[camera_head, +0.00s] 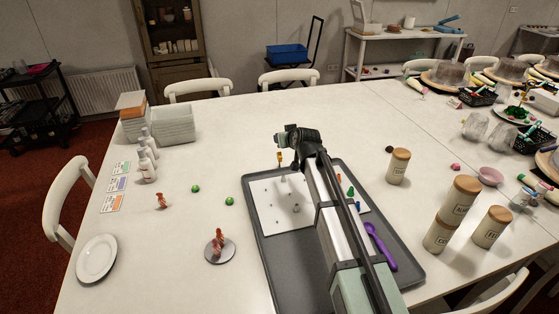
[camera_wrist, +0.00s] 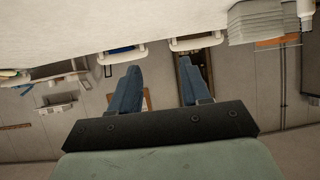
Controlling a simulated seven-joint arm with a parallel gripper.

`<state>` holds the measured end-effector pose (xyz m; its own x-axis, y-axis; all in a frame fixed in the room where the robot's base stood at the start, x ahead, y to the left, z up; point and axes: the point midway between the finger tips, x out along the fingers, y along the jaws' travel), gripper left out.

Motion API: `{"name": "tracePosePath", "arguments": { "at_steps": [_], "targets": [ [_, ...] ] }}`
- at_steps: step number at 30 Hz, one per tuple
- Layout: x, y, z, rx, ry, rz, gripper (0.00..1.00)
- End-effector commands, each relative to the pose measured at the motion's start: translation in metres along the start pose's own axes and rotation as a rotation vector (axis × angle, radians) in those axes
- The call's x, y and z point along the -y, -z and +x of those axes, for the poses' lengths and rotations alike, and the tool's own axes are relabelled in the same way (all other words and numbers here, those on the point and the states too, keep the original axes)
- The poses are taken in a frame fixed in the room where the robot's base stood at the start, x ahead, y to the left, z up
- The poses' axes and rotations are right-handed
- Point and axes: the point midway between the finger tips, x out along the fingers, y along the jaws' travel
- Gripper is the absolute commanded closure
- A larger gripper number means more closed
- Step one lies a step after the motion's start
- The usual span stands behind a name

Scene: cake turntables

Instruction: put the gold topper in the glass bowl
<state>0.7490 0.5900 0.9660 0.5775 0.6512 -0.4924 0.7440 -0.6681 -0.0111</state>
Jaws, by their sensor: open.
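My gripper (camera_head: 290,136) is raised over the far edge of the grey tray (camera_head: 262,246), at the end of my outstretched arm. In the wrist view its two blue fingers (camera_wrist: 158,68) are spread apart with nothing between them. A small gold-yellow piece (camera_head: 279,158), perhaps the gold topper, shows just below the gripper near the white board's far edge; it is too small to be sure. I cannot make out a glass bowl for certain. A pinkish bowl (camera_head: 490,176) stands at the right, and two clear glass-like shapes (camera_head: 475,127) stand behind it. My arm hides part of the tray.
A white board (camera_head: 268,217) with small pieces lies on the tray, with a purple spoon (camera_head: 381,247) at right. Lidded canisters (camera_head: 398,166) stand right of the tray. A small round stand (camera_head: 220,254) with figures, green balls and a white plate (camera_head: 97,258) are at left.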

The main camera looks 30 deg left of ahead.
Motion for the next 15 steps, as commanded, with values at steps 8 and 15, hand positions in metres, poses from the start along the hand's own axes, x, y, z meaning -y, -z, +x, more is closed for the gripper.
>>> {"name": "tracePosePath", "arguments": {
  "at_steps": [8, 15],
  "targets": [
    [-0.006, -0.006, -0.053, -0.227, -0.058, 0.013, 0.53],
    [-0.007, -0.047, -0.019, -0.214, -0.054, 0.013, 0.53]
  ]
}}
